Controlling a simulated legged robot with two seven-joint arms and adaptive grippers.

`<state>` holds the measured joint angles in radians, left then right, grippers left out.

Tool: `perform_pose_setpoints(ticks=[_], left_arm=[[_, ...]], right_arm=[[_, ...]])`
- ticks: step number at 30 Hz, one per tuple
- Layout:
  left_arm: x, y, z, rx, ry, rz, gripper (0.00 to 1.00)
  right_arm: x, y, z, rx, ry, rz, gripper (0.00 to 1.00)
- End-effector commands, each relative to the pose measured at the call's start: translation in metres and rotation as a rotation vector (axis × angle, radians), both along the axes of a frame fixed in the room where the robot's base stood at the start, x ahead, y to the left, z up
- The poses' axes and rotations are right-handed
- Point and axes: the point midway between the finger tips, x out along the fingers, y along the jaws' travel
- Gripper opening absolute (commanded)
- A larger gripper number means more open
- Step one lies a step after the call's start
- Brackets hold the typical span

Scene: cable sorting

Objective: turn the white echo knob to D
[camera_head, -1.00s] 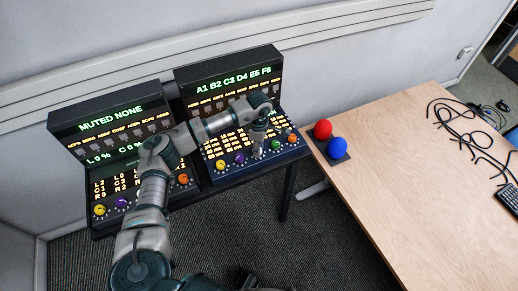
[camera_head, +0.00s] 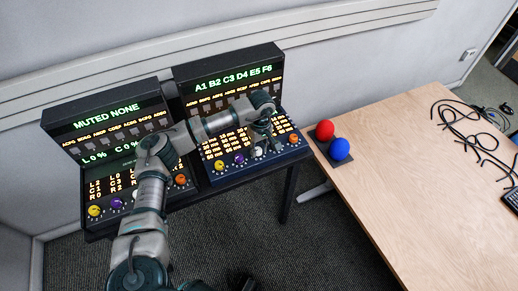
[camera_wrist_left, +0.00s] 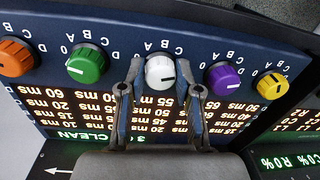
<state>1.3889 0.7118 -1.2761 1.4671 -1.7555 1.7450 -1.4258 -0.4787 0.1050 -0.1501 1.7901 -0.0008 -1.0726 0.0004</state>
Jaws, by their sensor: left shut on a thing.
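The white echo knob (camera_head: 257,152) is third in the row along the front of the right console. In the left wrist view the white knob (camera_wrist_left: 160,71) sits between the two fingertips of my left gripper (camera_wrist_left: 159,66). A dark mark on its face points to the right of that picture. In the head view my left gripper (camera_head: 266,147) is down at the console's front, shut on the white knob, though the exact contact is hard to see. My right gripper is not in view.
A purple knob (camera_wrist_left: 223,79) and a green knob (camera_wrist_left: 87,63) flank the white one closely. A yellow knob (camera_wrist_left: 270,86) and an orange knob (camera_wrist_left: 16,57) are farther out. The left console (camera_head: 107,118) stands beside.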

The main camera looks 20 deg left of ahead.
Motion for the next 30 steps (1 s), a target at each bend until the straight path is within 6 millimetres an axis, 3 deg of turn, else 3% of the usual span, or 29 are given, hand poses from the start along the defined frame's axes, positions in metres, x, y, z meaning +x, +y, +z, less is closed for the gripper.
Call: perform_pose_setpoints(ticks=[17, 18, 21, 30], left_arm=[[0.0038, 0.002, 0.005, 0.0, -0.015, -0.027, 0.0], [0.0038, 0.002, 0.0051, 0.0, -0.015, -0.027, 0.38], [0.0031, 0.0016, 0.0041, -0.001, -0.013, -0.027, 0.58], [0.0012, 0.0005, 0.0035, -0.001, -0.007, -0.03, 0.58]], right_arm=[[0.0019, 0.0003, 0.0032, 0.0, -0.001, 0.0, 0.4], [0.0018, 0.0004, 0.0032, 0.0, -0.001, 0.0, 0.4], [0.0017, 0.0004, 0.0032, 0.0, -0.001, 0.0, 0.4], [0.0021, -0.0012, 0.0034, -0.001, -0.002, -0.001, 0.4]])
